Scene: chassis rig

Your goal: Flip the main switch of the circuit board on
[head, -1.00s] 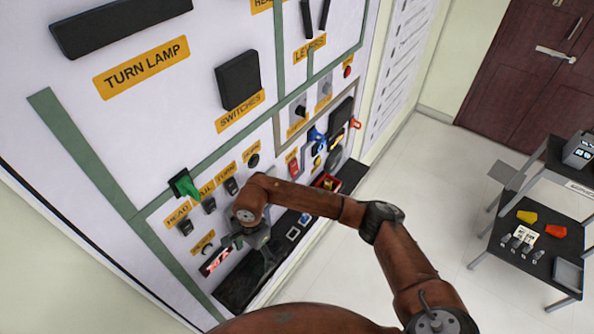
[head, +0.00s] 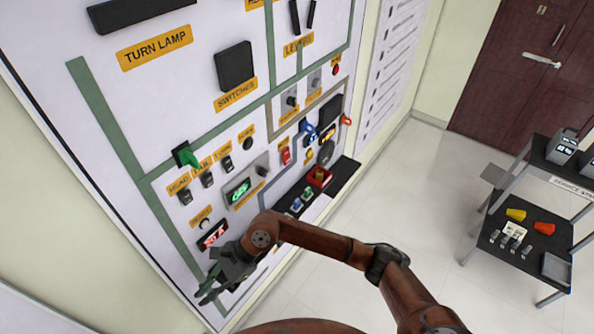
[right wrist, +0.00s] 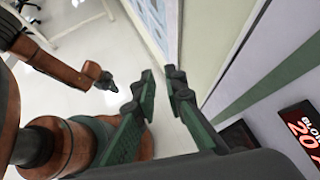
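The circuit board (head: 200,75) is a white wall panel with green strips and yellow labels. A red switch (head: 285,156) sits right of the middle under a small label I cannot read, so I cannot tell if it is the main switch. A green-lit display (head: 237,191) and a red-lit display (head: 212,236) show on the lower panel. My right gripper (head: 213,290) is near the panel's lower edge, below the red-lit display. In the right wrist view its fingers (right wrist: 160,74) are apart and empty. My left gripper (right wrist: 107,82) appears small there, its fingers unclear.
Small HEAD, TAIL and TURN switches (head: 208,180) lie near a green handle (head: 187,155). A dark ledge (head: 340,178) with a red tray (head: 320,176) juts from the board. A dark cart (head: 490,243) stands at right. The floor between is clear.

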